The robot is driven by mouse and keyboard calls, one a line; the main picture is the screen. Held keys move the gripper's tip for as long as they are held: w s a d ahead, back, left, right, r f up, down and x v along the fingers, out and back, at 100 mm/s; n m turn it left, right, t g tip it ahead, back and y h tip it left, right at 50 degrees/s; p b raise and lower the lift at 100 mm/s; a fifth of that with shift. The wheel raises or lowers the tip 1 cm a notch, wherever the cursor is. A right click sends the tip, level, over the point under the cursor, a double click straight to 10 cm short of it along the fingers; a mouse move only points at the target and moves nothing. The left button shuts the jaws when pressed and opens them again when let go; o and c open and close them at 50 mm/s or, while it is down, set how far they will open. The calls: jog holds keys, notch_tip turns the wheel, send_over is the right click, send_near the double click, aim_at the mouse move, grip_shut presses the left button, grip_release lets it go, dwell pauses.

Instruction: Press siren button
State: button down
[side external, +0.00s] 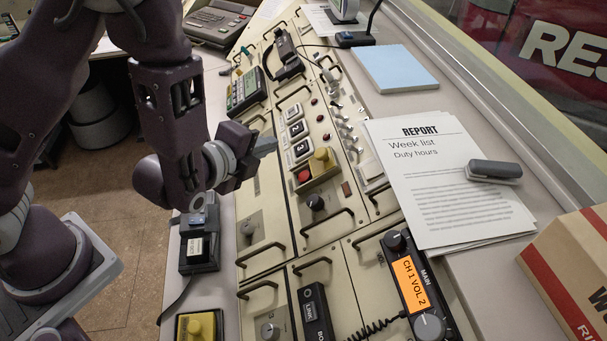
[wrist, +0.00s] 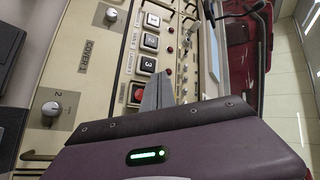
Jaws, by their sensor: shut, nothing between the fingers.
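My gripper (side external: 266,146) is shut and empty, held above the console's left part in the side view. Its grey fingertips (wrist: 158,92) point toward the panel in the wrist view. The red button (wrist: 137,92) shows just left of the fingers in the wrist view; the yellow one is hidden there.
Metal handles (side external: 327,222), knobs and toggle switches stand up from the panel. A handset (side external: 284,53), a radio unit (side external: 416,285), papers (side external: 450,190) and a cardboard box (side external: 570,265) are around it.

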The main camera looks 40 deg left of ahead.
send_near(307, 169)
jog(key=shift+w+a+f, duration=0.15)
jog(key=shift+w+a, duration=0.05)
jog(key=shift+w, duration=0.45)
jog(key=shift+w+a+f, duration=0.15)
jog(key=shift+w+a, duration=0.05)
jog(key=shift+w, duration=0.4)
jog(key=shift+w+a+f, duration=0.15)
jog(key=shift+w+a, duration=0.05)
jog(key=shift+w, duration=0.45)
jog(key=shift+w+f, duration=0.1)
jog(key=shift+f, duration=0.05)
dwell(0.7)
jog(key=shift+d+f, duration=0.2)
jog(key=shift+w+d+f, duration=0.25)
jog(key=shift+w+f, duration=0.05)
jog(key=shift+f, duration=0.2)
dwell(0.9)
jog(key=shift+s+a+r, duration=0.2)
jog(key=shift+r, duration=0.25)
jog(key=shift+s+a+r, duration=0.2)
jog(key=shift+r, duration=0.2)
jog(key=shift+s+a+r, duration=0.3)
jog(key=shift+r, duration=0.4)
jog(key=shift+s+a+r, duration=0.35)
jog(key=shift+r, duration=0.35)
jog(key=shift+s+a+r, duration=0.3)
jog(key=shift+r, duration=0.4)
